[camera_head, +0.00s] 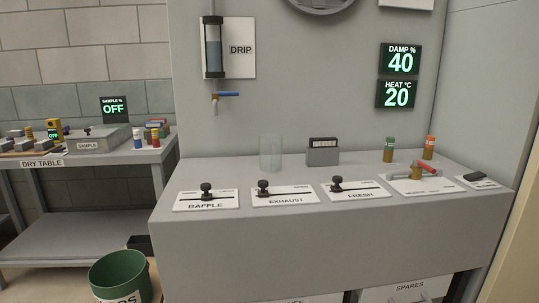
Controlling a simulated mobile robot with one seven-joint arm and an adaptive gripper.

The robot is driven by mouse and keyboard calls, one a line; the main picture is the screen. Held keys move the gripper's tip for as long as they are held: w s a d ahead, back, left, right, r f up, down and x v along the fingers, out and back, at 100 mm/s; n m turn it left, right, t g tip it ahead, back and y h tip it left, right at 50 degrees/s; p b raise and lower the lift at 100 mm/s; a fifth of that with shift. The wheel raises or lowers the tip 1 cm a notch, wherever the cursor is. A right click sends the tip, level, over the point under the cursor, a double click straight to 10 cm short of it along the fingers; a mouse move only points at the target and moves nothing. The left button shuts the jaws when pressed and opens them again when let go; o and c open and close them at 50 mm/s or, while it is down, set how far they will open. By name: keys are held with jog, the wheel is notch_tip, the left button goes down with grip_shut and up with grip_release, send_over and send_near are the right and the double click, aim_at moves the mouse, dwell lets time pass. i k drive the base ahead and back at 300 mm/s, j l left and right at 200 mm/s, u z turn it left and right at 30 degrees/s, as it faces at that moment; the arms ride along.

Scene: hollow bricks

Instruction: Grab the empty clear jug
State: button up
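A clear, see-through jug (270,153) stands upright on the grey bench top (225,168), near its back edge and left of the middle. It looks empty; its outline is faint against the grey wall. It stands behind the panels marked BAFFLE and EXHAUST. My gripper is not in view.
Slider panels BAFFLE (190,205), EXHAUST (300,200) and FRESH (372,195) line the bench front. The DRIP cylinder (213,50) and blue-handled tap (225,95) are on the wall, up and left of the jug. A green bin (122,272) stands below left.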

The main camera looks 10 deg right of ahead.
aim_at(271, 145)
jog(key=l+u, duration=0.15)
jog(key=u, duration=0.35)
jog(key=i+l+u, duration=0.1)
jog(key=u, duration=0.35)
jog(key=l+u, duration=0.25)
jog(key=u, duration=0.25)
jog(key=k+l+u, duration=0.2)
jog(key=l, duration=0.15)
jog(key=l+u, duration=0.2)
jog(key=l, duration=0.2)
jog(key=k+l+u, duration=0.1)
jog(key=l+u, duration=0.15)
jog(key=k+l, duration=0.15)
jog(key=l, duration=0.25)
jog(key=k+l+u, duration=0.1)
jog(key=l, duration=0.35)
jog(key=k+l, duration=0.45)
jog(key=l, duration=0.35)
jog(key=u, duration=0.05)
